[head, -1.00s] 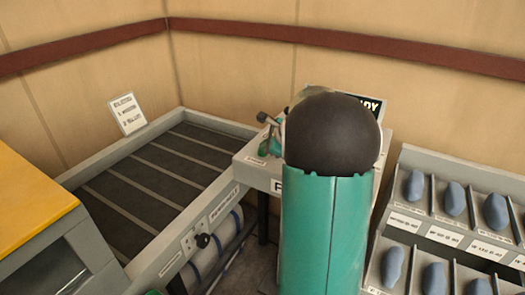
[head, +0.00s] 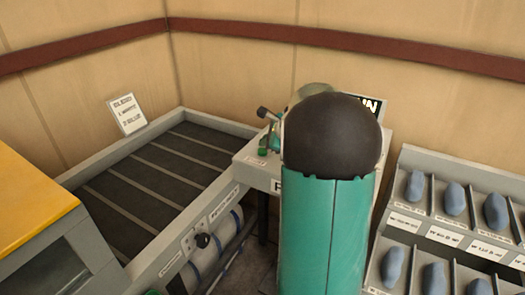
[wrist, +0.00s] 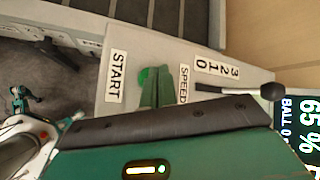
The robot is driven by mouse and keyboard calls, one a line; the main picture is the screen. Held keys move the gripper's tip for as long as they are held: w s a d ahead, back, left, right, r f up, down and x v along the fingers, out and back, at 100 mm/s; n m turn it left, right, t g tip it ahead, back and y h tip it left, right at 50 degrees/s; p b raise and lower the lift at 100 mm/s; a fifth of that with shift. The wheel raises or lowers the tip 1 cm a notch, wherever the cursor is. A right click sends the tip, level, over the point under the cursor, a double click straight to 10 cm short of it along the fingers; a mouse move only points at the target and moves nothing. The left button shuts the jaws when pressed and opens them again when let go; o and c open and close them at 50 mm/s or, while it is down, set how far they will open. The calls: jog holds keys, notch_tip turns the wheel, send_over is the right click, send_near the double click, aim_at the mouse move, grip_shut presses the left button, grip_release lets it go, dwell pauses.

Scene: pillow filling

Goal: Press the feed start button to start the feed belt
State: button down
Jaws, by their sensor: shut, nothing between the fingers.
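The green feed start button (wrist: 146,77) sits on the grey console beside the START label (wrist: 116,76), partly covered by my fingers in the wrist view. It shows small in the head view (head: 263,151) near its label. My gripper (wrist: 160,82) is shut and empty, its green fingers over or right beside the button. I cannot tell whether they touch it. The feed belt (head: 140,190) is dark with pale crossbars. My arm hides much of the console in the head view.
A black-knobbed lever (wrist: 272,91) stands by the SPEED label. A display (wrist: 298,125) reading 65 % is beside the console. Racks of blue-grey pieces (head: 454,199) stand right, and a yellow-topped unit (head: 30,210) left. Walls close off the back.

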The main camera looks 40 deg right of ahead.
aim_at(265, 152)
jog(key=shift+r, duration=2.5)
jog(key=shift+a, duration=0.1)
jog(key=s+a+r+n+g+y, duration=0.1)
jog(key=s+a+r+n, duration=0.15)
jog(key=a+n, duration=0.6)
jog(key=s+a+r+n+g+y, duration=0.1)
jog(key=s+a+n, duration=0.25)
jog(key=a, duration=1.05)
jog(key=s+a+f+n+h, duration=0.1)
jog(key=s+a+n, duration=0.6)
jog(key=s, duration=0.1)
jog(key=s+a+f+n+g+h, duration=0.1)
jog(key=s+a+f+n, duration=0.1)
jog(key=s+a+n, duration=0.5)
jog(key=s, duration=0.2)
jog(key=shift+s+f+n+g, duration=0.25)
jog(key=shift+s+n+g, duration=0.05)
jog(key=shift+n, duration=0.1)
